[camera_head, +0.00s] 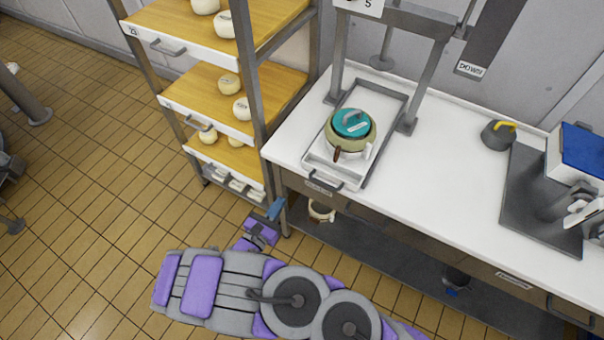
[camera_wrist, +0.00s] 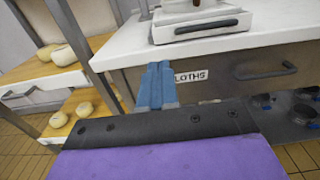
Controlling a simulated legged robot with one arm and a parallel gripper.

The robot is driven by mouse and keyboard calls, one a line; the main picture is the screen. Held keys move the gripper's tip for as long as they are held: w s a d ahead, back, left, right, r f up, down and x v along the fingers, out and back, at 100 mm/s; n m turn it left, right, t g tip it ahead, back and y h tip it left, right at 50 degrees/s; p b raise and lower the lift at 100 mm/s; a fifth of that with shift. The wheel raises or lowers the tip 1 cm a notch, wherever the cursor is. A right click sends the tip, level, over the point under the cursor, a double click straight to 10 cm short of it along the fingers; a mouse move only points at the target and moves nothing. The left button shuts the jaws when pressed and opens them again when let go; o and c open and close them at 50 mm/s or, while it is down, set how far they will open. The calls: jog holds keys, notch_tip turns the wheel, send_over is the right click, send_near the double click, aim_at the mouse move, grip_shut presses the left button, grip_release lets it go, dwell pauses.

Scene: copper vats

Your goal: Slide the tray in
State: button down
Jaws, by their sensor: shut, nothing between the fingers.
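A flat white tray (camera_head: 320,161) with a dark front handle (camera_head: 325,179) sits in a grey rail frame at the front left of the white counter. A round cheese-coloured mould with a teal lid (camera_head: 352,123) stands on it. In the wrist view the tray's front (camera_wrist: 195,35) and its dark handle (camera_wrist: 207,27) show at the top, near the counter edge. My gripper (camera_head: 275,208) has blue fingers that are shut and empty. It is below and left of the handle, apart from it. In the wrist view the fingers (camera_wrist: 157,82) point towards the counter front.
A press frame (camera_head: 428,80) stands over the tray's far end. A rack (camera_head: 258,75) of wooden shelves with pale cheeses stands left of the counter. A drawer labelled CLOTHS (camera_wrist: 245,72) is under the counter top.

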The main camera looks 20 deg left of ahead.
aim_at(305, 165)
jog(key=w+b, duration=0.1)
jog(key=w, duration=0.3)
jog(key=w+b, duration=0.1)
jog(key=w, duration=0.3)
jog(key=w+d+b, duration=0.1)
jog(key=w, duration=0.3)
jog(key=shift+w+d+f, duration=0.1)
jog(key=shift+w, duration=0.25)
jog(key=shift+w+a, duration=0.3)
jog(key=shift+w, duration=0.2)
jog(key=shift+d, duration=0.2)
jog(key=shift+d, duration=0.1)
jog(key=shift+w, duration=0.25)
jog(key=shift+w+d, duration=0.1)
jog(key=shift+w, duration=1.85)
